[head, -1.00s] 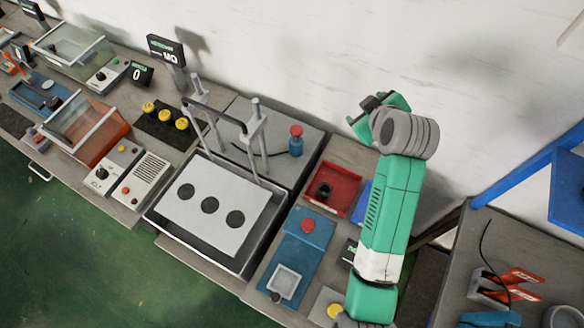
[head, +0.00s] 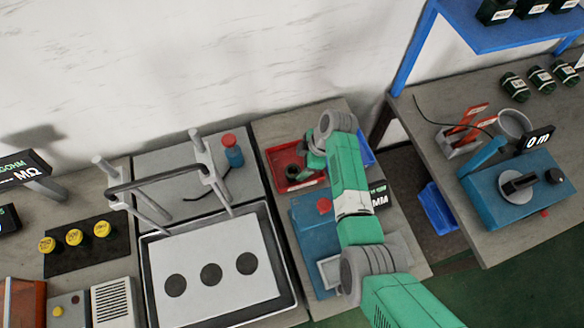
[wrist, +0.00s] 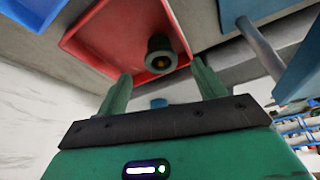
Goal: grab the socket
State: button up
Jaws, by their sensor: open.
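The socket is a dark green, stepped cylinder with a dark bore (wrist: 161,52), in the red tray (wrist: 97,43) in the wrist view. The socket appears between the fingertips in the wrist view, with a gap still visible and no contact. In the head view my gripper (head: 308,157) is at the tray, mostly hidden by my wrist.
A blue fixture with a red button (head: 324,205) stands just in front of the tray. A blue bin (head: 365,150) is behind my arm. A hinged frame (head: 160,182) with posts and a red-topped bottle (head: 232,150) are to the left. The white wall is close behind.

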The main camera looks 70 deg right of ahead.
aim_at(295, 169)
jog(key=x, duration=0.4)
jog(key=shift+w+a+f+b, duration=0.2)
jog(key=shift+w+f+b, duration=0.05)
jog(key=shift+w+b, duration=0.15)
jog(key=c, duration=1.1)
jog(key=shift+r, duration=0.1)
notch_tip(295, 169, up, 10)
jog(key=shift+f+p, duration=0.1)
jog(key=shift+p, duration=0.85)
